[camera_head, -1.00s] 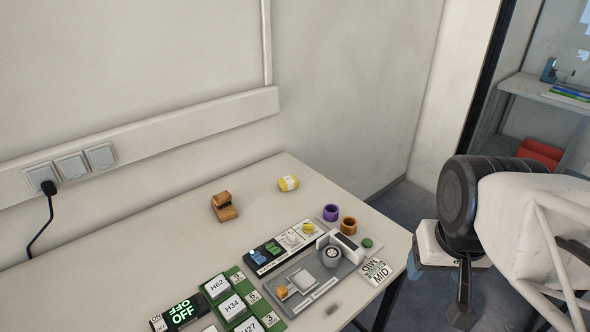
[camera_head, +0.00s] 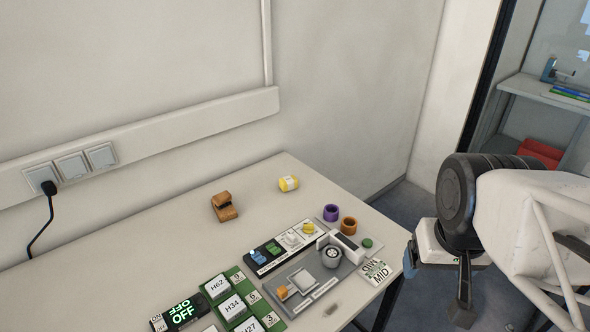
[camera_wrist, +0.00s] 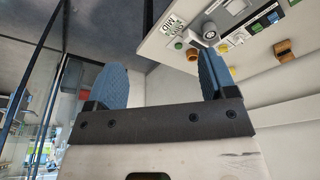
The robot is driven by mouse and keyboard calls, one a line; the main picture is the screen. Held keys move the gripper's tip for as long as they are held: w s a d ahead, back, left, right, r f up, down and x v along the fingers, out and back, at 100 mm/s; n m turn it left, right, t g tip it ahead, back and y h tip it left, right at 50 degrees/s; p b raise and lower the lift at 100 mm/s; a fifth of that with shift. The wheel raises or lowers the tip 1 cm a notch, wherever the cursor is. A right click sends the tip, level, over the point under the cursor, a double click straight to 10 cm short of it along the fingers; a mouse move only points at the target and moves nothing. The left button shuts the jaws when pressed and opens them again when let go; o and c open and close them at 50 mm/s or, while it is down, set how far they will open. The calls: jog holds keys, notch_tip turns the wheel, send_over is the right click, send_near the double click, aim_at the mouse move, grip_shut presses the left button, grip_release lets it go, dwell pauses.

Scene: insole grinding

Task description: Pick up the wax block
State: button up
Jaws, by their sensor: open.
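Which piece is the wax block is not certain from the pictures. A yellow block with a white band (camera_head: 288,184) lies alone at the back of the table. A small orange block (camera_head: 282,293) sits on the grey machine (camera_head: 352,257). Small blue, green, white and yellow pieces sit on a black and white tray (camera_head: 268,263). My gripper (camera_wrist: 163,78) is open and empty, its blue fingers wide apart in the wrist view. In the head view it hangs off the table's right edge, apart from all these pieces, partly hidden by my wrist.
A brown wooden piece (camera_head: 224,206) stands left of the yellow block. Purple (camera_head: 331,212) and orange (camera_head: 348,226) rings stand near the right edge. A green board with white labelled blocks (camera_head: 233,305) and an OFF sign (camera_head: 181,313) are in front. The table's back left is clear.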

jog(key=w+r+n+g+h, duration=0.1)
jog(key=w+n, duration=0.2)
jog(key=w, duration=0.5)
jog(key=n+t+h, duration=0.2)
jog(key=n+h, duration=0.7)
jog(key=n, duration=0.7)
send_over(286, 179)
jog(key=s+d, duration=0.8)
jog(key=s, duration=0.3)
notch_tip(286, 179, down, 15)
jog(key=w+a+f+n+t, duration=0.1)
jog(key=w+a+f+n, duration=0.1)
jog(key=a+f, duration=0.2)
jog(key=w+a+f+n+t+h, duration=0.1)
jog(key=w+a+f, duration=0.2)
jog(key=a+f, duration=0.1)
jog(key=w+a+f+n+t, duration=0.1)
jog(key=w+a+f+n, duration=0.1)
jog(key=a+f, duration=0.3)
jog(key=shift+w+a+n+t, duration=0.15)
jog(key=shift+w+n+t, duration=0.05)
jog(key=shift+n+t, duration=0.1)
jog(key=shift+x, duration=1.35)
